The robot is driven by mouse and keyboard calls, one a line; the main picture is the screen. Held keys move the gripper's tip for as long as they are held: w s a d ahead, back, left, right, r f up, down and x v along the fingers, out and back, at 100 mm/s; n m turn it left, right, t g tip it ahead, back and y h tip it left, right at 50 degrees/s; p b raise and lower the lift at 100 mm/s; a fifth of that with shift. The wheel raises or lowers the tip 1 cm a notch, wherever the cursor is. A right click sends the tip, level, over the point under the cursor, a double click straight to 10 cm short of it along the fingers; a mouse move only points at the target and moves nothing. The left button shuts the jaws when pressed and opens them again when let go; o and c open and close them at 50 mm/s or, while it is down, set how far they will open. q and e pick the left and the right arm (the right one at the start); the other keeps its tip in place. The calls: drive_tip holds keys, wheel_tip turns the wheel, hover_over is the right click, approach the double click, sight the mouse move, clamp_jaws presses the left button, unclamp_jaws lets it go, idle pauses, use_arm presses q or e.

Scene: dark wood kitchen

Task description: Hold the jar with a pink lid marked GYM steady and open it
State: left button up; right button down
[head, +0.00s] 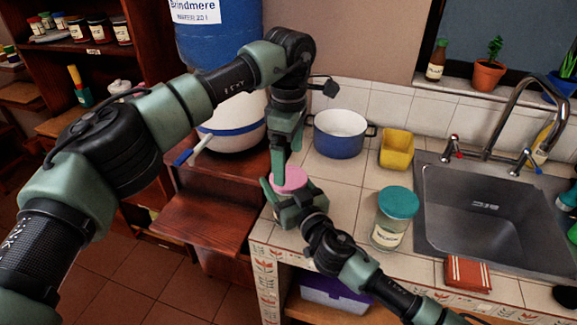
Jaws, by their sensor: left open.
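The jar with a pink lid (291,179) stands near the left end of the tiled counter. Its body is mostly hidden by my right gripper, so I cannot read its label. My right gripper (290,201) comes in from the lower right and is closed around the jar just below the lid. My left gripper (280,163) points down from above, open, with its fingers right over or beside the far left of the lid. I cannot tell whether they touch it.
A teal-lidded jar (394,218) stands right of my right gripper. Behind are a blue-and-white pot (340,133) and a yellow container (396,149). The sink (490,205) is at right, with a red-brown cloth (467,274) at the front edge. A blue barrel (215,40) stands behind my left arm.

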drive_tip(key=shift+c, duration=0.3)
unclamp_jaws()
